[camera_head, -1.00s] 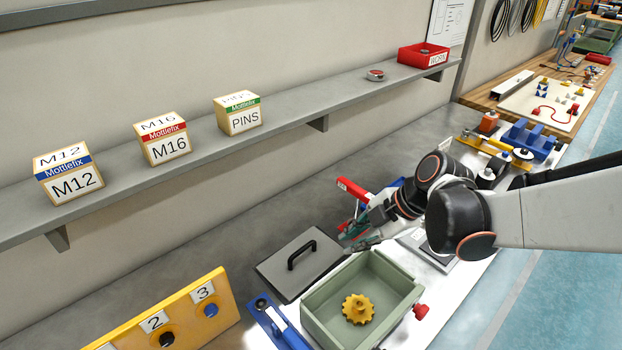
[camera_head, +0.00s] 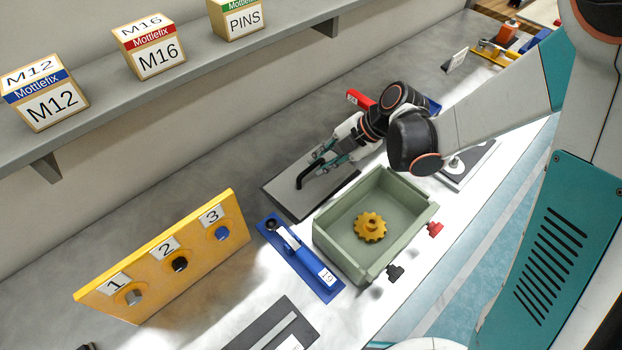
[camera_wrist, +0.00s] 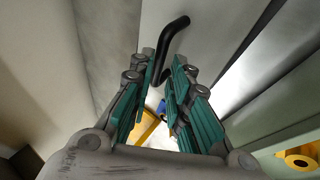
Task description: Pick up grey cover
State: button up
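The grey cover (camera_head: 283,203) is a flat plate lying on the bench, left of the green bin (camera_head: 335,245). Its black bar handle (camera_head: 311,170) stands up from its top. My gripper (camera_head: 322,160) is at the far end of the handle, low over the cover. In the wrist view, my gripper (camera_wrist: 162,68) has its teal-padded fingers apart, and the black handle (camera_wrist: 172,45) shows at the gap between the tips. I cannot tell whether a finger touches it. Part of the cover is hidden behind the fingers.
The green bin holds a yellow gear (camera_head: 370,227). A blue tool plate (camera_head: 300,258) lies in front of the cover, and a yellow numbered panel (camera_head: 170,255) stands to the left. A red object (camera_head: 360,99) is behind my wrist. A shelf (camera_head: 100,110) with boxes runs along the wall.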

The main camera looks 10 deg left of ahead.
aim_at(313, 167)
jog(key=b+x, duration=0.2)
jog(key=x, duration=0.3)
jog(key=shift+a, duration=0.15)
grip_shut()
